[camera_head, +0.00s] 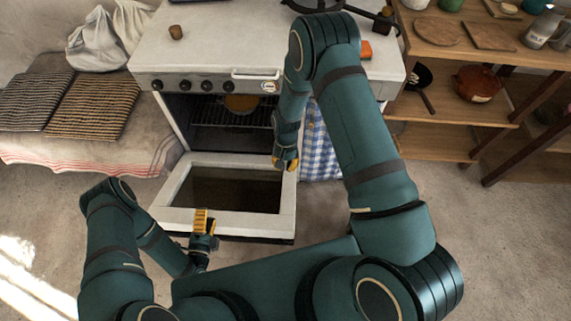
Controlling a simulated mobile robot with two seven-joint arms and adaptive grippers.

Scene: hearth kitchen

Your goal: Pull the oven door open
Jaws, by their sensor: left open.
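The white oven (205,52) stands at the top centre, its cavity open with a dark wire rack (210,111) inside. The oven door (178,215) is folded down in front of the cavity, lying about flat, with its dark glass panel facing up. My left gripper (204,222) is open and empty by the near left edge of the door; contact with it cannot be told. My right gripper (286,163) hangs over the door's right side, close to the oven front; its jaw state is unclear. My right arm hides part of the stove's right side.
An orange-brown round dish (241,103) sits on the oven rack. A blue checked towel (318,147) hangs right of the cavity. A wooden shelf (440,141) with pots stands on the right. A bench with striped cushions (94,106) is on the left. Floor is clear beside the door.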

